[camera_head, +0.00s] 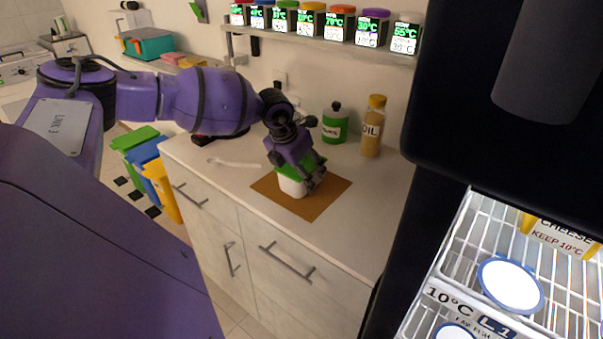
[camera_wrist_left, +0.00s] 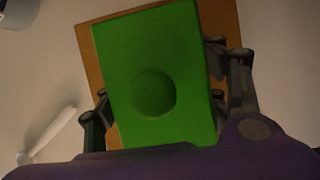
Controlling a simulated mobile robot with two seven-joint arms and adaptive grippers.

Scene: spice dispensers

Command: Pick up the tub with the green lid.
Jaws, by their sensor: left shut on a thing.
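The tub with the green lid (camera_head: 291,185) has a white body and stands on a brown mat (camera_head: 325,199) on the counter. In the left wrist view its green lid (camera_wrist_left: 120,60) fills the middle, a flat rectangle with a round bump. My left gripper (camera_head: 300,180) comes down over the tub from above, with its fingers on either side. It is shut on the tub, and one dark finger shows at each side of the lid in the left wrist view. The gripper hides part of the lid in the head view. My right gripper is not in view.
A green jar (camera_head: 335,125) and an oil bottle (camera_head: 373,127) stand behind on the counter (camera_head: 225,178). A white spoon-like utensil (camera_head: 238,163) lies left of the mat. A shelf of spice dispensers (camera_head: 335,26) hangs above. An open fridge (camera_head: 480,250) is at the right.

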